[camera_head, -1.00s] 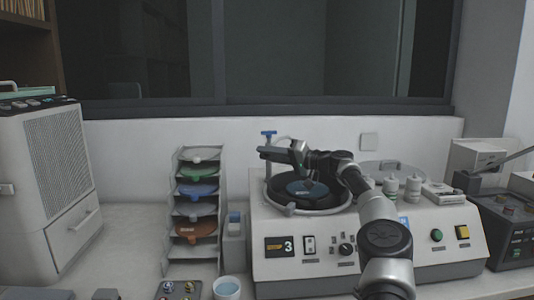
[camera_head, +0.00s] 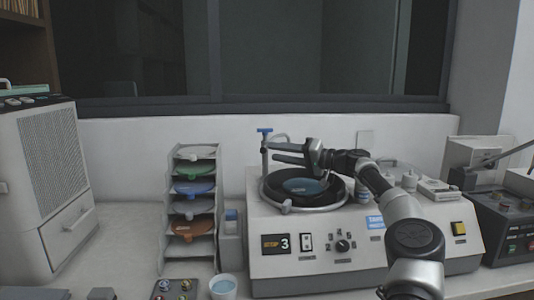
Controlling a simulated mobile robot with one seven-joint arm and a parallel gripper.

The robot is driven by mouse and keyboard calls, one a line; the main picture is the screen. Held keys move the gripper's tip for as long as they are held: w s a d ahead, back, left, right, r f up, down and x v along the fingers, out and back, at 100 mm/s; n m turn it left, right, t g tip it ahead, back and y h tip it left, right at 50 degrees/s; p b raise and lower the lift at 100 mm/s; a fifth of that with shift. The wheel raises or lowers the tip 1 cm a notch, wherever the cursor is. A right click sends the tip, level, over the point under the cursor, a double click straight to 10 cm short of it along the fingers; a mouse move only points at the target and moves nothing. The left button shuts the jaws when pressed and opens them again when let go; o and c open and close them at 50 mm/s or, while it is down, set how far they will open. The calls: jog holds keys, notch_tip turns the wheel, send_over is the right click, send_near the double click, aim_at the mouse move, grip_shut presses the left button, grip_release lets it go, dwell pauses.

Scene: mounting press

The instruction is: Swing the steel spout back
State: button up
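The steel spout (camera_head: 282,136) is a thin curved pipe on an upright post with a blue handle (camera_head: 264,131), at the back left of the grinding machine's round bowl (camera_head: 304,206). Part of the pipe is hidden behind my gripper. My gripper (camera_head: 278,153) points left above the bowl, its two dark fingers apart with a gap between them. The fingertips are close to the right of the post. I cannot tell whether they touch it. Nothing shows between the fingers.
A rack of coloured discs (camera_head: 190,210) stands left of the machine. White bottles are partly hidden behind my arm, on the machine's right. A dark control box (camera_head: 510,225) stands at far right.

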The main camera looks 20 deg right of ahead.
jog(key=v, duration=0.6)
jog(key=shift+s+d, duration=0.1)
